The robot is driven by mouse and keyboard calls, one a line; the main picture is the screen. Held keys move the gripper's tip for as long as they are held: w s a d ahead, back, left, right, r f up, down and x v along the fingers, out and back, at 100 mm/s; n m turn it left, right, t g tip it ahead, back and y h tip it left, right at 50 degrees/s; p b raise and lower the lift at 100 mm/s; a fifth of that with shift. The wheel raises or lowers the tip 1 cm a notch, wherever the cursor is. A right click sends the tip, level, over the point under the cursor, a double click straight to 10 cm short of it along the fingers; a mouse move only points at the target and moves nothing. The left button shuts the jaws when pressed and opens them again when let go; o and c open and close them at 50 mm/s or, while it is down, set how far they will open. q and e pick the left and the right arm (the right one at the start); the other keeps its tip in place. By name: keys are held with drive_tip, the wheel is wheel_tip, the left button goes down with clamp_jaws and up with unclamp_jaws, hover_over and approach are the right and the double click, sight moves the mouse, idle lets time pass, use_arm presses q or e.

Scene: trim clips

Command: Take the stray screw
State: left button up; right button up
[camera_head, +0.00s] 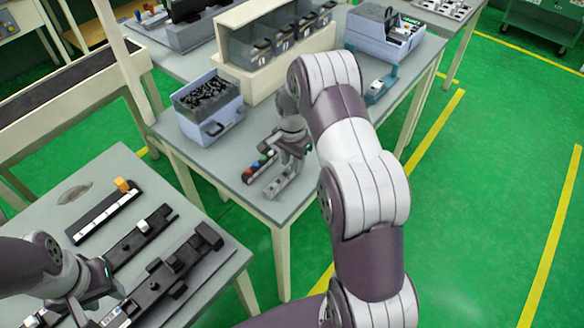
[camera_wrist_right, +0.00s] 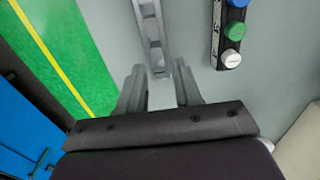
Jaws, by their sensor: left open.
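I cannot make out a stray screw in either view. My right gripper (camera_head: 287,165) is over the near end of the middle table, beside a grey slotted metal strip (camera_head: 279,183). In the right wrist view its fingers (camera_wrist_right: 159,72) are apart, with nothing visibly held. The end of the metal strip (camera_wrist_right: 150,30) shows between and beyond the fingertips; I cannot tell whether they touch it. My left gripper (camera_head: 112,284) is open above the near-left table, near black fixtures, partly hidden by its own wrist.
A strip of coloured buttons (camera_head: 259,167) lies left of the metal strip, also in the wrist view (camera_wrist_right: 233,30). A blue bin of black parts (camera_head: 222,128) and a beige rack (camera_head: 262,85) stand behind.

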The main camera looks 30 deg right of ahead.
sight(292, 165)
clamp_jaws()
drive_tip(key=shift+r+p, duration=1.95)
drive_tip(key=shift+r, duration=0.6)
